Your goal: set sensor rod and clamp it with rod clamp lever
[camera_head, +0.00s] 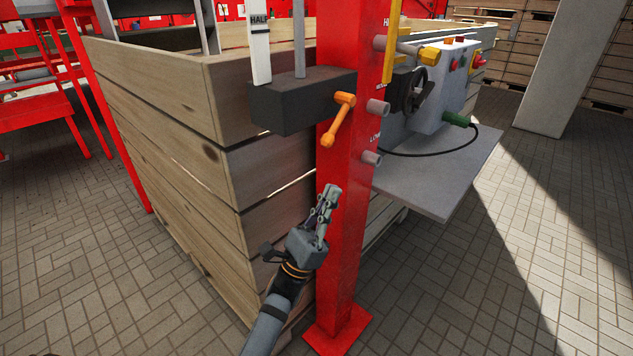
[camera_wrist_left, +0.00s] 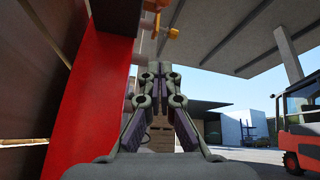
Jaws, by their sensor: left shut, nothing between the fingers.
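The orange rod clamp lever (camera_head: 338,119) sticks out from the side of a dark clamp block (camera_head: 300,102) on the red post (camera_head: 341,220). It hangs tilted, its knob end down and to the left. A thin grey sensor rod (camera_head: 299,40) stands upright in the block, beside a white plate marked HALF (camera_head: 260,42). My left gripper (camera_head: 331,193) is shut and empty, below the lever and in front of the post. My right gripper is not in view.
A large wooden crate (camera_head: 185,130) stands left of and behind the post. Right of the post are grey pegs (camera_head: 377,107), a yellow-ended pin (camera_head: 428,54), a black handwheel (camera_head: 411,90), a control box (camera_head: 450,85) and a grey shelf (camera_head: 440,180). The paved floor at right is clear.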

